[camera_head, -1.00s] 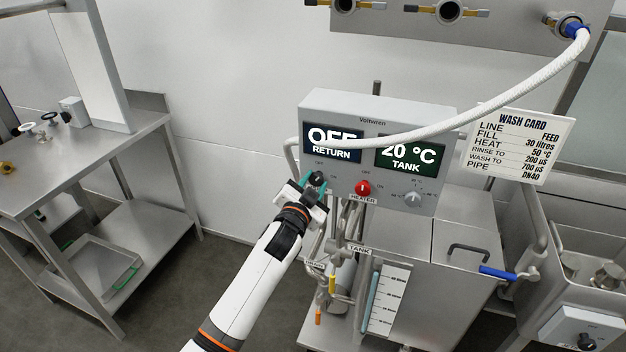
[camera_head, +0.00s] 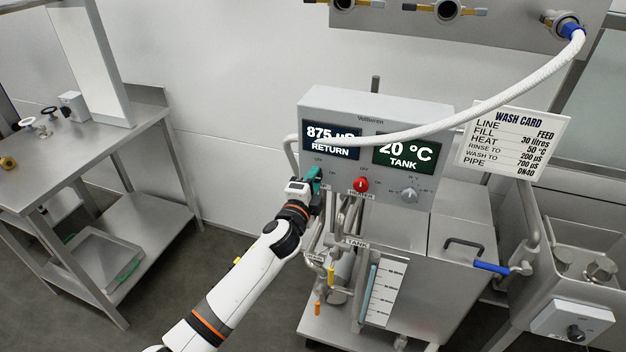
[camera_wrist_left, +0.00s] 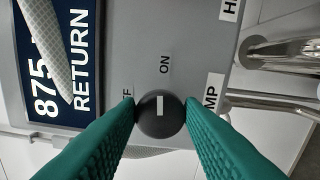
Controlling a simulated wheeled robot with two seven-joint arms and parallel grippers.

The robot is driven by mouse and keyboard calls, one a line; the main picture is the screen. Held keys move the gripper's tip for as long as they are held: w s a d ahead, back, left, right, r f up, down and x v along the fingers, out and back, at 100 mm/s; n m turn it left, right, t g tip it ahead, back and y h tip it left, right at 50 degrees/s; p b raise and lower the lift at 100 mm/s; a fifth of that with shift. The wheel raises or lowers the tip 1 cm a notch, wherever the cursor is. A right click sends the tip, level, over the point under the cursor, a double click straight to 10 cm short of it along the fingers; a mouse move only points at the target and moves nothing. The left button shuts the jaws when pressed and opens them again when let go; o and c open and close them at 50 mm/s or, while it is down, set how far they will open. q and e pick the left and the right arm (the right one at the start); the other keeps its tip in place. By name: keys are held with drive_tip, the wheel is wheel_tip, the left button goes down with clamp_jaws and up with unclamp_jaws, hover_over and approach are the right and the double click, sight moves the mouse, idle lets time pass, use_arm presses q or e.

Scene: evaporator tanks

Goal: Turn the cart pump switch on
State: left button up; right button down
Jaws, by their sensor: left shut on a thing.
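The cart's control box (camera_head: 387,104) carries the return display (camera_head: 330,140), which reads 875 µS. In the left wrist view the black round pump switch (camera_wrist_left: 160,114) sits between the green fingers of my left gripper (camera_wrist_left: 160,112). Its white mark points toward the ON label (camera_wrist_left: 165,63). The OFF label (camera_wrist_left: 127,95) is partly covered by a finger. In the head view my left gripper (camera_head: 315,182) is at the lower left of the box and hides the switch. My right gripper is not in view.
The red heater switch (camera_head: 361,185) and a grey dial (camera_head: 409,195) are right of the gripper. A white hose (camera_head: 500,98) crosses the box front. Pipes hang below the box. A steel table (camera_head: 75,160) stands at left, with open floor between.

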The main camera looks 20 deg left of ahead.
use_arm(q)
drive_tip(key=shift+m, duration=0.5)
idle(0.3)
drive_tip(key=o, duration=0.9)
drive_tip(key=shift+o, duration=0.2)
drive_tip(key=s, duration=1.2)
drive_tip(key=shift+a+b, duration=0.2)
drive_tip(key=shift+b, duration=0.25)
drive_tip(key=shift+f, duration=0.15)
